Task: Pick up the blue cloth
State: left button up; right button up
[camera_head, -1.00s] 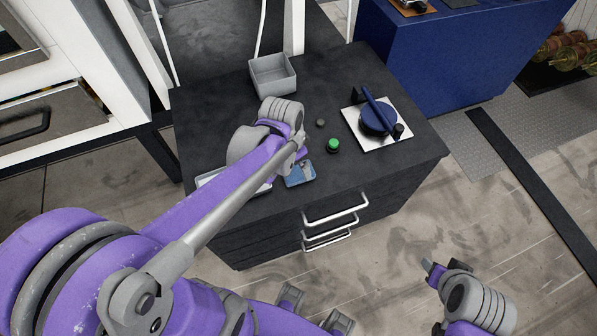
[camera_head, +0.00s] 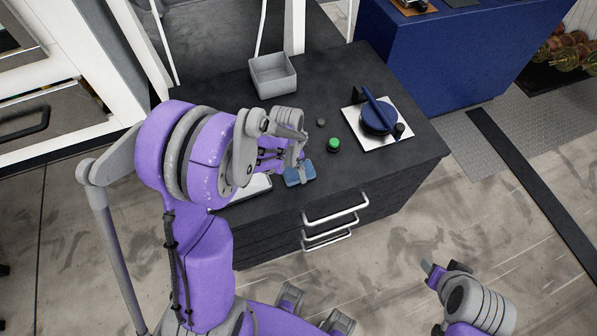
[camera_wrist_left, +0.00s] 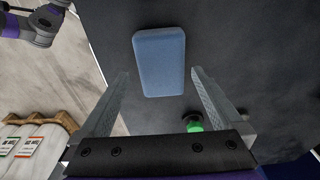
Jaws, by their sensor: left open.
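The blue cloth (camera_head: 299,175) is a small folded block lying on the dark cabinet top near its front edge. In the left wrist view the blue cloth (camera_wrist_left: 159,62) lies ahead of the fingertips, roughly centred between them. My left gripper (camera_wrist_left: 160,84) is open and empty, with a finger on either side of the view. In the head view my left gripper (camera_head: 297,165) is just above the cloth and partly hides it. My right gripper (camera_head: 432,270) is off the cabinet, at lower right; its jaws are too small to judge.
A green button (camera_head: 333,145) and a small dark knob (camera_head: 321,122) are right of the cloth. A white plate with a blue-handled device (camera_head: 378,118) stands further right. A grey open bin (camera_head: 273,75) is at the back. A pale tray (camera_head: 252,188) is left of the cloth.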

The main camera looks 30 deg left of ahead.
pick_arm(q)
jog(key=f, duration=0.3)
jog(key=shift+w+f, duration=0.1)
jog(key=shift+w, duration=0.1)
jog(key=shift+c, duration=0.2)
jog(key=c, duration=1.3)
notch_tip(320, 180, up, 10)
jog(key=shift+r+p, duration=0.1)
jog(key=shift+p, duration=0.3)
